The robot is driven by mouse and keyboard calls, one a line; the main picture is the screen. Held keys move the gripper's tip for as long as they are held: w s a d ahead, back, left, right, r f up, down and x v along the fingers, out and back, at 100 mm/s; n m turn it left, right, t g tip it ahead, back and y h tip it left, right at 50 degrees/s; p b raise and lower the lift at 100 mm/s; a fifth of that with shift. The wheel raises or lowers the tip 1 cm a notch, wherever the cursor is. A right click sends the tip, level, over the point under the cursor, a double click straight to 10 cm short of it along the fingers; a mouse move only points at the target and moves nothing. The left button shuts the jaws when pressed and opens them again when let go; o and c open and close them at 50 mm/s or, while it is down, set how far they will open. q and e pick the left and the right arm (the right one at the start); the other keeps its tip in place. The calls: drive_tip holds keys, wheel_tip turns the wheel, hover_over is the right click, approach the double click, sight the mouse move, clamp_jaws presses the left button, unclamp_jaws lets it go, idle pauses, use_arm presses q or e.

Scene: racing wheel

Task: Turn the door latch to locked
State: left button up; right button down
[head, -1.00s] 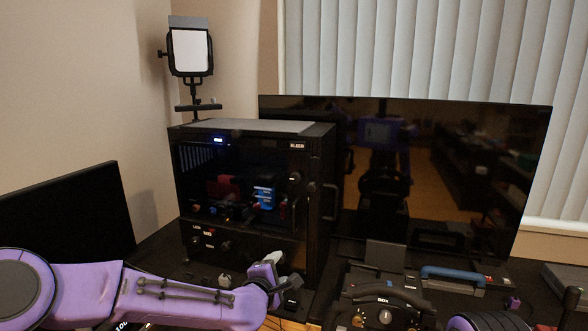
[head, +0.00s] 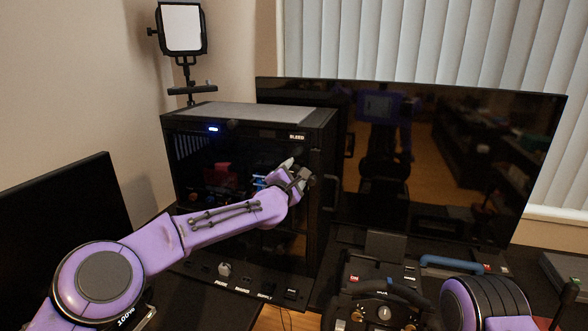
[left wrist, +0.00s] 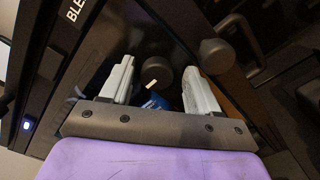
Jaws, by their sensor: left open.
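The black cabinet (head: 180,160) has a dark glass door with a tall handle (head: 331,186) at its right edge. In the left wrist view, a dark round knob (left wrist: 163,76) shows between my finger tips, and a second round knob (left wrist: 217,57) sits just right of the right finger. I cannot tell for certain which one is the latch, or its turn position. My left gripper (head: 297,174) is open in front of the door's upper right part; its pale fingers also show in the left wrist view (left wrist: 158,72). Contact with a knob cannot be made out. My right gripper is out of frame.
A large dark screen (head: 470,170) stands right of the cabinet. A racing wheel (head: 390,308) sits at the lower right, near my right arm. A switch panel (head: 243,289) lies below the cabinet door. A lamp (head: 182,28) stands behind the cabinet.

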use_arm(q)
drive_tip(key=shift+s+d+r, duration=0.1)
drive_tip(key=shift+s+r, duration=0.25)
drive_tip(key=shift+r, duration=0.05)
drive_tip(key=shift+w+f, duration=0.2)
drive_tip(key=shift+w, duration=0.05)
drive_tip(key=c, duration=0.7)
drive_tip(key=shift+s, duration=0.1)
drive_tip(key=c, duration=0.3)
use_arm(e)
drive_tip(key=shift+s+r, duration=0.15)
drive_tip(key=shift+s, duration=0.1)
use_arm(q)
drive_tip(key=shift+c, duration=0.2)
drive_tip(key=m+b, duration=0.1)
drive_tip(key=m, duration=0.2)
drive_tip(key=m+b, duration=0.1)
drive_tip(key=m, duration=0.3)
drive_tip(key=shift+m, duration=0.3)
drive_tip(key=m, duration=0.5)
drive_tip(key=shift+f, duration=0.1)
drive_tip(key=m, duration=0.5)
drive_tip(key=shift+f, duration=0.1)
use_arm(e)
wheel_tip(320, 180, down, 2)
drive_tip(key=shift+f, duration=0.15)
use_arm(q)
drive_tip(key=shift+m, duration=0.3)
